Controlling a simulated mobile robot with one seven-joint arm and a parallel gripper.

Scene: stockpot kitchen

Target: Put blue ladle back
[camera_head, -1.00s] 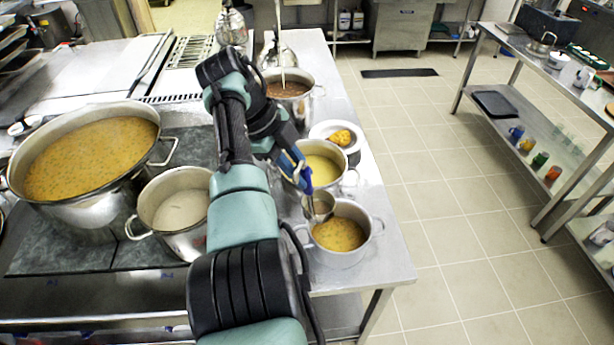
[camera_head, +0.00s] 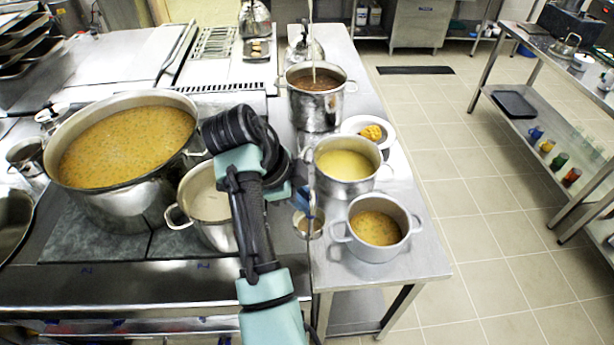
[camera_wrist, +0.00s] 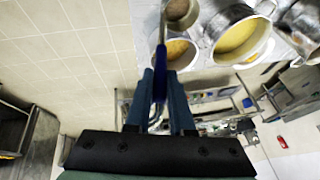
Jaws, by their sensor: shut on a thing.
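The blue ladle has a blue handle (camera_head: 308,204) and a round metal bowl (camera_head: 308,227). In the wrist view the handle (camera_wrist: 160,86) runs between the fingers, and the bowl (camera_wrist: 180,11) holds something brownish. My gripper (camera_wrist: 161,97) is shut on the handle; in the head view the arm partly hides it. The bowl is left of a small pot of orange soup (camera_head: 353,240), in front of a pot of yellow soup (camera_head: 334,187). The bowl's height above the counter is hard to tell.
A pot of brown soup (camera_head: 316,114) with a light upright handle (camera_head: 313,40) stands farther back. A plate with yellow food (camera_head: 386,143) is beside it. A large stockpot (camera_head: 125,200) and a smaller pot (camera_head: 213,232) stand left. The counter's right front corner (camera_head: 425,262) is clear.

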